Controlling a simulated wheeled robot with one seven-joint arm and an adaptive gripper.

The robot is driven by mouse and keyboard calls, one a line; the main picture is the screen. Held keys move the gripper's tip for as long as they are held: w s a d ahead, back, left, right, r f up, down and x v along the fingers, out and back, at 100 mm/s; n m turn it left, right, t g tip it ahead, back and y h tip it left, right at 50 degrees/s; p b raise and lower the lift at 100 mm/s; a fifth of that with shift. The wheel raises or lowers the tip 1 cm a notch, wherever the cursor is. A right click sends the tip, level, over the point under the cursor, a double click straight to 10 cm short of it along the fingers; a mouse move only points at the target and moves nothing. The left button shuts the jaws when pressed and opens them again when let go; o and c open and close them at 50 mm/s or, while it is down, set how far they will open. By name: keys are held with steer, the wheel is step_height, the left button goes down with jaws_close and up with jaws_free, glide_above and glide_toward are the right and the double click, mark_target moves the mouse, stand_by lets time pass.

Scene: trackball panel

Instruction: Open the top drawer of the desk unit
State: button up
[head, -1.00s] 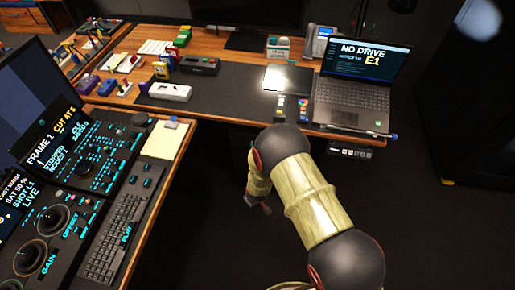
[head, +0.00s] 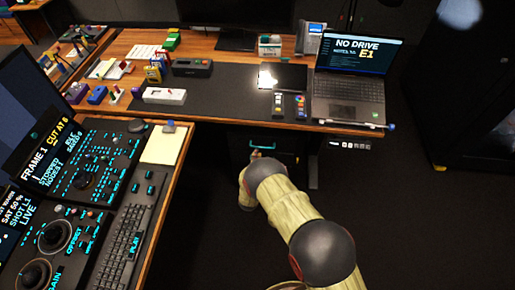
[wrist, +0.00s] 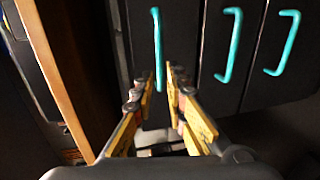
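The dark desk unit (head: 240,145) stands under the back desk, partly hidden by my arm. A teal handle (head: 285,147) shows on it in the head view. The wrist view, turned sideways, shows three dark drawer fronts with teal handles. The handle nearest the wooden desk edge is the top drawer's handle (wrist: 156,40); the middle handle (wrist: 231,45) and third handle (wrist: 284,43) are to its right. My gripper (wrist: 161,80) is open, its fingers on either side of the top handle's near end. I cannot tell whether they touch it. The top drawer looks shut.
The wooden desk edge (wrist: 50,75) runs close beside my gripper. A laptop (head: 348,95) and a phone (head: 308,38) stand on the desk above. A control console (head: 90,170) with a keyboard (head: 125,230) is at left.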

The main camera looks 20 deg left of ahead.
steer(key=b+x, duration=0.1)
steer(key=x, duration=0.4)
steer(key=shift+w+a+f+b, duration=0.1)
steer(key=shift+w+f+b, duration=0.05)
steer(key=shift+w+b, duration=0.25)
steer(key=shift+s, duration=0.1)
jaws_close()
steer(key=shift+s, duration=0.1)
stand_by(0.3)
